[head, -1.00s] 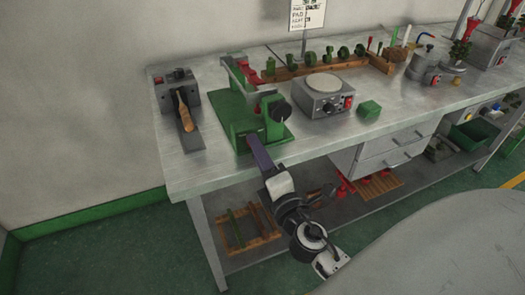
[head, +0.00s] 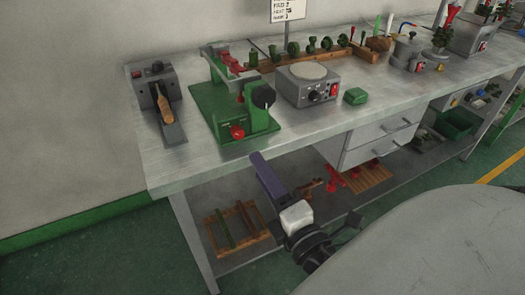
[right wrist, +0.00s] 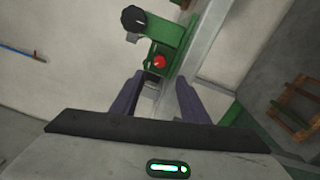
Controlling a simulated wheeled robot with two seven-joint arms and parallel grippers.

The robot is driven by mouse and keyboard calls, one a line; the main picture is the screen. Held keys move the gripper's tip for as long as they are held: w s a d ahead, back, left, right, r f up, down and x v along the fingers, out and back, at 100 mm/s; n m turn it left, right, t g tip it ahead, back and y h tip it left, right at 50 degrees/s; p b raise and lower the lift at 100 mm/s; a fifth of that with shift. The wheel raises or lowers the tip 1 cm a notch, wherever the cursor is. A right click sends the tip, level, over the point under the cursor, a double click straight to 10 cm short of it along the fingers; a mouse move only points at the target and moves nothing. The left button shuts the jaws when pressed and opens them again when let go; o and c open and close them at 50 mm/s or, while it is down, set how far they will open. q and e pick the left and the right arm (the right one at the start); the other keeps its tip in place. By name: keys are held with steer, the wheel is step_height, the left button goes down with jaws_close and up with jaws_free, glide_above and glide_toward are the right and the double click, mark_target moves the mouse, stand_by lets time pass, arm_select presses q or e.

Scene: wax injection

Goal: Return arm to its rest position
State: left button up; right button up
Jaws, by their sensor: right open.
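My right gripper (head: 258,158) shows with purple fingers in front of the table's front edge, near the green press (head: 232,108). In the right wrist view the two fingers of this gripper (right wrist: 160,82) stand apart with nothing between them. The green press, with its black knob (head: 263,97) and red knob (head: 237,132), stands beyond the fingertips, apart from them. My left gripper is not in view.
A lower shelf holds wooden trays (head: 238,226). Drawers (head: 380,138) hang under the table.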

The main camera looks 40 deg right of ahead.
steer(key=s+a+f+m+g+y, duration=0.2)
steer(key=s+a+f+m+g, duration=0.1)
steer(key=f, duration=0.6)
steer(key=s+a+f+m+g+y, duration=0.2)
steer(key=s+a+f+m+g, duration=0.1)
steer(key=a+f+m, duration=0.2)
steer(key=s+a+f+m+g+y, duration=0.2)
steer(key=f+m, duration=0.5)
steer(key=f, duration=0.7)
steer(key=shift+s+a+m+g+y, duration=0.35)
steer(key=shift+s+a+g, duration=0.2)
steer(key=shift+a+g, duration=0.35)
steer(key=shift+a, duration=0.1)
steer(key=shift+c, duration=0.3)
